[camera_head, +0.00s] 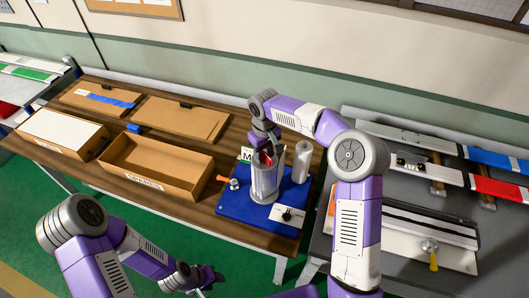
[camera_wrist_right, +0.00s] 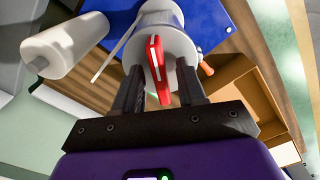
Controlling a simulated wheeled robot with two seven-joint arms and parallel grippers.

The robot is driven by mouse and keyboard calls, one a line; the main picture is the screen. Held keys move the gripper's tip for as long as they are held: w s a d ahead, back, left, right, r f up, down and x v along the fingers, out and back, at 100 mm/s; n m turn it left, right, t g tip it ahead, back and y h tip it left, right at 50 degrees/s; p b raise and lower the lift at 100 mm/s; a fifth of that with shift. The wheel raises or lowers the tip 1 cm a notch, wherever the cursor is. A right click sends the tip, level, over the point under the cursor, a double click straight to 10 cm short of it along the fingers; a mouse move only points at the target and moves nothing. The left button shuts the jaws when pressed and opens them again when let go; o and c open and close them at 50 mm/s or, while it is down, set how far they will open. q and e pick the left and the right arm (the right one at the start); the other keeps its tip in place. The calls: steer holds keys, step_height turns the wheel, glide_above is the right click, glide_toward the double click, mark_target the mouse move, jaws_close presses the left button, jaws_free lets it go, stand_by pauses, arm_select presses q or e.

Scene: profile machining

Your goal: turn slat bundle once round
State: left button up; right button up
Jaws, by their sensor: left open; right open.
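A red slat piece (camera_wrist_right: 156,68), which I take to be the top of the slat bundle, stands up out of a grey cylinder (camera_wrist_right: 165,30) in the right wrist view. In the head view the red piece (camera_head: 266,157) shows small above the cylinder (camera_head: 264,184) on a blue base plate (camera_head: 238,203). My right gripper (camera_wrist_right: 161,84) is open, pointing down, with one finger on each side of the red piece; contact cannot be told. It shows partly in the head view (camera_head: 267,147). My left gripper (camera_head: 204,279) is open and empty at the bottom, away from the bundle.
A white roll (camera_head: 302,162) stands beside the cylinder; a pale strip (camera_wrist_right: 112,52) runs between them. The base has a black knob (camera_head: 287,214) and an orange-handled part (camera_head: 225,180). An open brown box (camera_head: 187,191) stands left. The right bench holds profiles with red (camera_head: 497,188) and blue sections.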

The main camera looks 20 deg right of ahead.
jaws_close()
steer(key=shift+s+m, duration=0.1)
steer(key=shift+m, duration=0.3)
steer(key=m, duration=0.4)
steer(key=shift+f+m, duration=0.15)
steer(key=shift+m, duration=0.15)
steer(key=m, duration=0.6)
steer(key=shift+s, duration=0.1)
steer(key=m+p, duration=0.1)
steer(key=m, duration=0.5)
steer(key=shift+m, duration=0.4)
steer(key=m+p, duration=0.1)
steer(key=m, duration=0.2)
steer(key=shift+p, duration=0.3)
steer(key=shift+m+p, duration=0.5)
steer(key=shift+m, duration=1.3)
